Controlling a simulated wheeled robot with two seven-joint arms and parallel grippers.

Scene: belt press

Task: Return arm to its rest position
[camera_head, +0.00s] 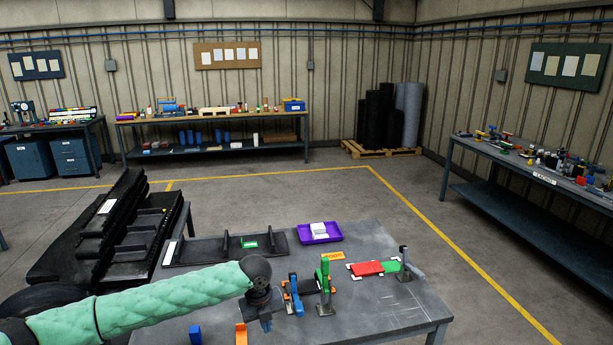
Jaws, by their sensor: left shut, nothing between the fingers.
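My left arm comes in from the lower left in a green padded sleeve. It reaches over the near part of the grey table (390,312). My left gripper (266,325) points down at the table's near part, left of a blue and orange clamp (294,296). Its fingers are together with nothing seen between them. A green upright clamp (324,285) stands just right of the blue one. My right gripper is not in the picture.
A purple tray (320,239) with white blocks sits at the table's back. Red and green pieces (367,268) lie by a grey post (404,262) at right. A blue block (195,334) and an orange bracket (241,334) stand near the front. A black belt machine (120,235) is at left.

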